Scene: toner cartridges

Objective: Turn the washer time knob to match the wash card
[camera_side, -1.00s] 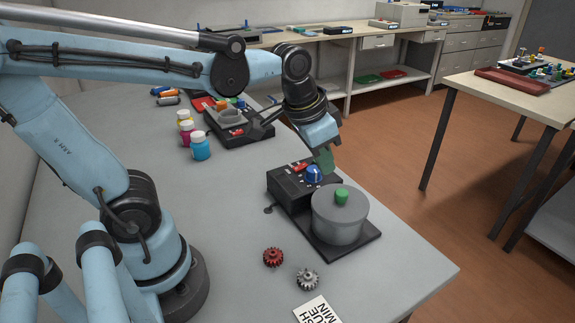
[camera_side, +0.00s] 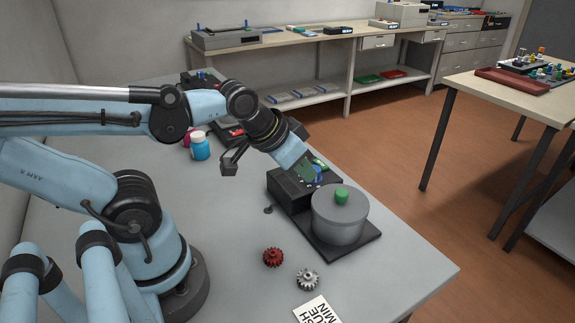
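The washer is a black control box (camera_side: 285,188) joined to a base with a grey round drum (camera_side: 339,218) that has a green lid knob (camera_side: 341,196). A blue knob (camera_side: 318,179) on top of the box shows only in part behind my gripper. My gripper (camera_side: 313,170) is tilted down at the box, its green fingertips right at the blue knob. I cannot tell whether they touch or grip it. The wash card (camera_side: 317,310) is a white card with black print, cut off by the bottom edge; part of it reads "MIN". The knob's setting is not readable.
A red gear (camera_side: 273,257) and a grey gear (camera_side: 307,279) lie on the table in front of the washer. A blue bottle (camera_side: 200,147) and another device stand behind, partly hidden by my arm.

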